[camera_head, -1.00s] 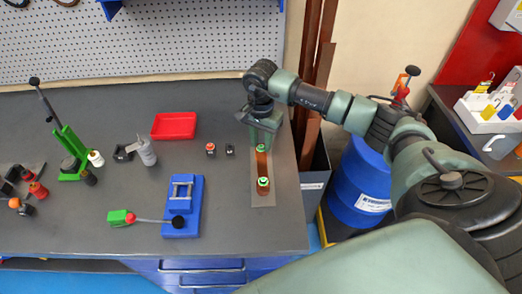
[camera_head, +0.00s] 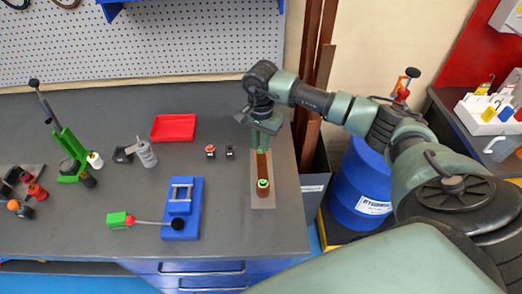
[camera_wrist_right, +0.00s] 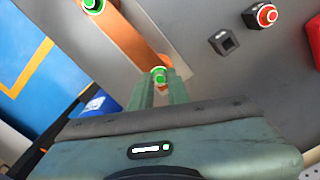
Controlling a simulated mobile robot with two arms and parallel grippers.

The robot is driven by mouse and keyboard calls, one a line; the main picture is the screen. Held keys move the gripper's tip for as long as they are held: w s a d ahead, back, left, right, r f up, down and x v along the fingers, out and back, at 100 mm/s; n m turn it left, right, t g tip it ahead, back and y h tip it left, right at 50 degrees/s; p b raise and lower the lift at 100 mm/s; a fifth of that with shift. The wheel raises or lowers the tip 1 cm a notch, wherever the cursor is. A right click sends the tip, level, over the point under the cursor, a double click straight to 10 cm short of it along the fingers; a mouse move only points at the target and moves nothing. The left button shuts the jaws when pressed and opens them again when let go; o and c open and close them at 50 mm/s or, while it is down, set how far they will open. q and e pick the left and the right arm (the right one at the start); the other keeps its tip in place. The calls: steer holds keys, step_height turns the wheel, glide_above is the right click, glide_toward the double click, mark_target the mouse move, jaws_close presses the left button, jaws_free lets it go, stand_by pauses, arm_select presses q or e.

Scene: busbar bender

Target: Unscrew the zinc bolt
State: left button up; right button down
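A copper bar (camera_head: 262,167) lies on a grey plate at the right of the bench, with a green-topped bolt near each end. My right gripper (camera_wrist_right: 161,80) points down at the far bolt (camera_wrist_right: 159,76). Its two fingers stand apart, with that bolt's green head between or just beyond the tips; whether they press on it I cannot tell. In the head view the gripper (camera_head: 263,143) mostly hides this bolt. The near bolt (camera_head: 263,184) is clear and also shows in the wrist view (camera_wrist_right: 92,5). Which bolt is zinc I cannot tell. My left gripper is out of view.
A red-topped piece (camera_head: 210,151) and a small dark block (camera_head: 230,151) stand left of the bar. Further left are a blue fixture (camera_head: 183,208), a red tray (camera_head: 173,128) and a green lever tool (camera_head: 67,145). A blue drum (camera_head: 360,190) stands right of the bench.

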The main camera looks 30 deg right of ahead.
steer(key=shift+f+n+b, duration=0.15)
steer(key=shift+n+b, duration=0.15)
steer(key=shift+b, duration=0.05)
steer(key=n+b, duration=0.3)
steer(key=shift+f+n, duration=0.1)
steer(key=shift+n, duration=0.2)
steer(key=shift+n+b, duration=0.4)
steer(key=shift+n, duration=0.1)
steer(key=shift+r+n, duration=0.25)
steer(key=shift+n, duration=0.05)
steer(key=n+b, duration=0.3)
steer(key=shift+f+n, duration=0.25)
steer(key=shift+n, duration=0.05)
steer(key=shift+r+n+b, duration=0.1)
steer(key=shift+n+b, duration=0.25)
steer(key=shift+n, duration=0.25)
steer(key=shift+r+n, duration=0.2)
steer(key=shift+n, duration=0.3)
